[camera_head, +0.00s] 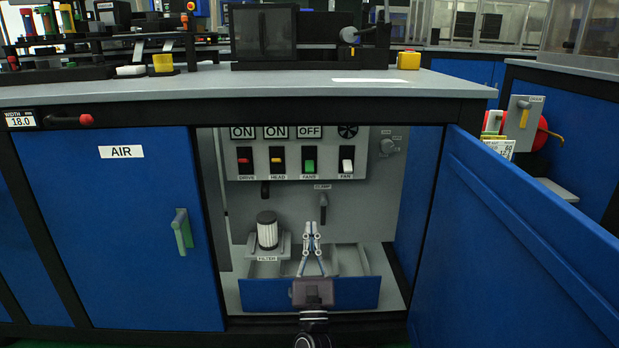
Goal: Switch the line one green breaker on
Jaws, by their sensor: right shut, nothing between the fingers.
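The green breaker (309,166) sits on the grey panel (377,168) inside the open cabinet, third in a row of switches. The sign above it reads OFF. Its rocker shows green low in its dark frame. The red (244,161) and yellow (276,160) breakers to its left have ON signs above them. My right gripper (312,227) points up and forward into the cabinet, below the green breaker and apart from it. Its fingers are shut and empty. My left gripper is not in view.
A white switch (347,164) is right of the green breaker. A clamp handle (323,204) hangs below the panel. A filter (267,231) stands left of my gripper, and an open drawer (352,293) is under it. The open blue door (520,240) bounds the right side.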

